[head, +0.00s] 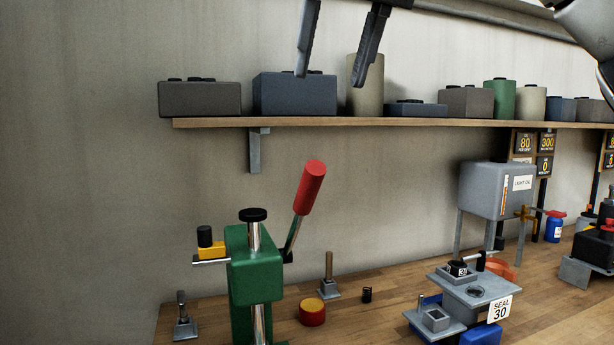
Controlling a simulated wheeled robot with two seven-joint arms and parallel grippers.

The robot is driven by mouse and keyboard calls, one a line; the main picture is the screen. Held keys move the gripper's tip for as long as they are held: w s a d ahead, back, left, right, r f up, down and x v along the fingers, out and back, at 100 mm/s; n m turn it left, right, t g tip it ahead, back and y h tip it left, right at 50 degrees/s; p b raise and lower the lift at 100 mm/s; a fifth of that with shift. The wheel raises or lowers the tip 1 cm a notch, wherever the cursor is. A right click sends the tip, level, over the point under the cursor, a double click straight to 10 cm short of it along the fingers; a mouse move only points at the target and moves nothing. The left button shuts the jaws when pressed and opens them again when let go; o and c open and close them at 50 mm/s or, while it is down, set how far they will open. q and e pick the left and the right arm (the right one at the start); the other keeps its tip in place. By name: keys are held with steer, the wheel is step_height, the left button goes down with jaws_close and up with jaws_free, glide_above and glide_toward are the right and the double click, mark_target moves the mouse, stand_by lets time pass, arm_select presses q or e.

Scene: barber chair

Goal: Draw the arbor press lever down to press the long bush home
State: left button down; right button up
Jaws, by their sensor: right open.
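The green arbor press (255,264) stands at the lower left, and its foot is cut off by the bottom edge. Its lever (291,238) slants up to the right and ends in a red handle (311,186). A bright steel ram (259,325) shows below the press head, under a black cap (253,214). I cannot make out the long bush; the area under the ram is out of frame. My right gripper (329,80) is at the top, open and empty, with its fingers pointing down, above the red handle and apart from it. My left gripper is not in view.
A wall shelf (400,123) with boxes and cans runs behind. On the bench are a red-yellow cylinder (312,312), a small black ring (367,295), a post on a base (329,287), a grey fixture (478,290) and an oil tank (487,190).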

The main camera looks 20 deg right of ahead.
glide_toward(304, 214)
steer(key=x, duration=0.4)
steer(key=shift+a+f, duration=0.1)
steer(key=shift+f, duration=0.2)
steer(key=shift+c, duration=0.4)
jaws_close()
